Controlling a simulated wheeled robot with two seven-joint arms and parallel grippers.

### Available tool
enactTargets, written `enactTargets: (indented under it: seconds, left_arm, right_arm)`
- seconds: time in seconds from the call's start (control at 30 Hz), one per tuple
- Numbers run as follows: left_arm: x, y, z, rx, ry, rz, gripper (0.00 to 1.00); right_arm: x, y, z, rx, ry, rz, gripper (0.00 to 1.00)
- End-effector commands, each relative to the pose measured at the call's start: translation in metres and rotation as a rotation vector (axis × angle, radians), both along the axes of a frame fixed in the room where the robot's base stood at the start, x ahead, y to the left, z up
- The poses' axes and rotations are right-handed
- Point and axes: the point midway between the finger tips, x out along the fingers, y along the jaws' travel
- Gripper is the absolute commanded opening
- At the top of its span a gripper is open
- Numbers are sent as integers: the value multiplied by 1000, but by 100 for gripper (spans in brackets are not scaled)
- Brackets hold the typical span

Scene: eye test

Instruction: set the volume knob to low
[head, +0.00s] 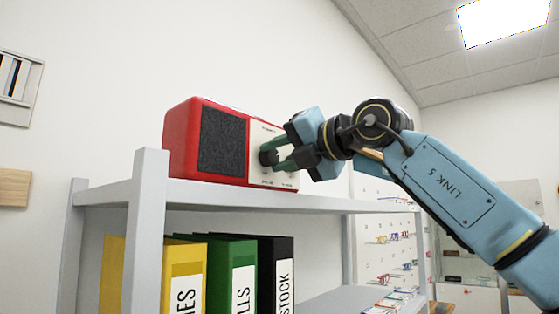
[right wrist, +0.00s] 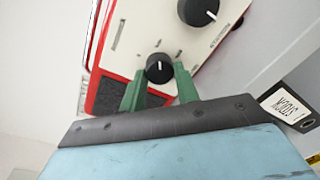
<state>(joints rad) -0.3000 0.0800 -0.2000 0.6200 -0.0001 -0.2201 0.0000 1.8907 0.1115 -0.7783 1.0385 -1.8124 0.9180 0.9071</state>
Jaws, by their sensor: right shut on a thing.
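A red radio (head: 209,140) with a dark speaker grille and a cream front panel stands on the top shelf. My right gripper (head: 270,156) reaches it from the right, its green fingers at the panel. In the right wrist view, the fingers are shut on a small black knob (right wrist: 159,68), one on each side. It has a faint pale mark. A larger black knob (right wrist: 198,10) with a white pointer mark sits apart on the panel (right wrist: 138,35). The lettering is too small to read, so I cannot tell which knob is volume. My left gripper is not in view.
The radio rests on a grey shelf unit (head: 148,220). Yellow, green and black binders (head: 230,270) stand below. An upright post rises at the shelf's front left corner. Open room lies right of the shelf; small items hang on the wall behind.

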Motion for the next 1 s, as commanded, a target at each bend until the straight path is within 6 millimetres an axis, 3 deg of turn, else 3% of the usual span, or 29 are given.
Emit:
enactTargets:
  seconds: [0.6,0.63,0.77,1.0]
  left_arm:
    - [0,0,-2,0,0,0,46]
    - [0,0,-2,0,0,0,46]
    - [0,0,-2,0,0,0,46]
    - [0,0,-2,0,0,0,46]
  right_arm:
    - [0,-1,1,26,32,-1,8]
    - [0,-1,1,26,31,-1,34]
    - [0,-1,1,26,31,-1,51]
    - [0,0,0,24,32,-1,53]
